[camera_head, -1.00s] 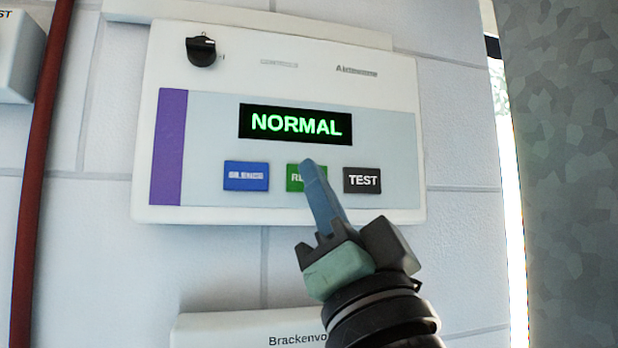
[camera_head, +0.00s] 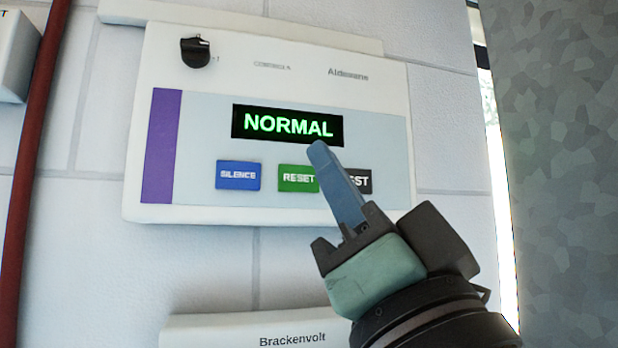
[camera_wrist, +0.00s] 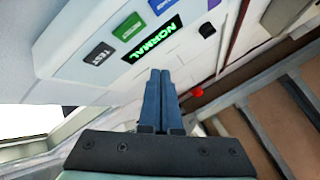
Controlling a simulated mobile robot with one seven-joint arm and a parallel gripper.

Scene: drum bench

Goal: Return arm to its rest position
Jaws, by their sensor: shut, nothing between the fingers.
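My gripper (camera_head: 318,150) is shut and empty, its blue fingers pointing up and to the left in front of the white control panel (camera_head: 400,75). In the head view it hides part of the black TEST button (camera_head: 360,181) and the right edge of the green RESET button (camera_head: 296,179). The blue SILENCE button (camera_head: 238,175) is in full view. The display (camera_head: 287,124) reads NORMAL in green. In the wrist view the closed fingers (camera_wrist: 160,75) show apart from the panel buttons, with the TEST button (camera_wrist: 99,55) at the upper left.
A red pipe (camera_head: 35,140) runs down the wall at the left. A white box labelled Brackenvolt (camera_head: 230,338) is below the panel. A grey textured surface (camera_head: 560,150) stands at the right. In the wrist view, brown panels (camera_wrist: 270,120) lie at the lower right.

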